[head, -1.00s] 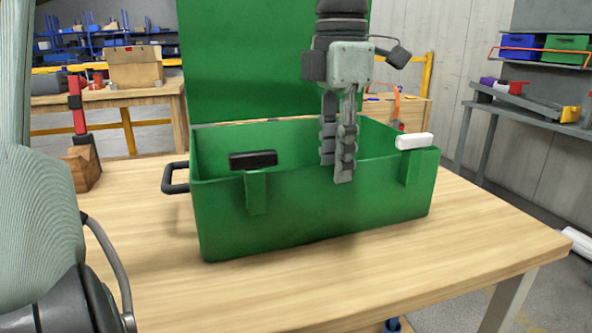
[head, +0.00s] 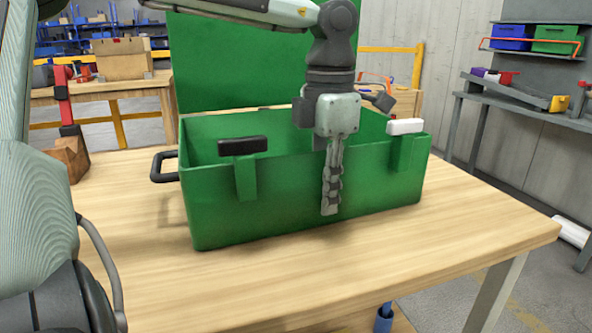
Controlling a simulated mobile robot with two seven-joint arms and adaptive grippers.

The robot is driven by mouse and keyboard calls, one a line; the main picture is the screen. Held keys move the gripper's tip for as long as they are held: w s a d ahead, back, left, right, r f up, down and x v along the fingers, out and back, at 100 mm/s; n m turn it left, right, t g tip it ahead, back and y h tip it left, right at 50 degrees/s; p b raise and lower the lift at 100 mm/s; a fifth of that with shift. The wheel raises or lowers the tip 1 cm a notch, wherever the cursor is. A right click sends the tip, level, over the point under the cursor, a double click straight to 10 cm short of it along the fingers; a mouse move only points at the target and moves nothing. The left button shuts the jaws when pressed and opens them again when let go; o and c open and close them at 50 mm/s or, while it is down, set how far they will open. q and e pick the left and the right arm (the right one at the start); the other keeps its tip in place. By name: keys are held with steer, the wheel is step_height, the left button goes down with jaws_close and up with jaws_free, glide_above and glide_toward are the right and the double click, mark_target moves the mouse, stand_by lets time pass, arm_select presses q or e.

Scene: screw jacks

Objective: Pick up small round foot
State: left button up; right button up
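I cannot make out a small round foot; the inside floor of the green box (head: 290,205) is hidden by its front wall. My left gripper (head: 328,180) points straight down at the box's front wall, right of its middle. One grey finger shows in front of the wall. The other seems to pass behind the wall's top edge, where its tip is hidden. I cannot tell the gap between the fingers or whether they touch the wall. My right gripper is not in view.
The box stands on a wooden table (head: 400,245), its tall green lid (head: 235,70) raised behind. It has a black latch (head: 242,146), a white latch (head: 405,126) and a side handle (head: 163,166). A red clamp with a wooden block (head: 68,155) stands at left. The front tabletop is clear.

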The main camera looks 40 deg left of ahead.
arm_select(q)
jaws_close()
steer(key=shift+w+r, duration=0.15)
steer(key=shift+r, duration=0.05)
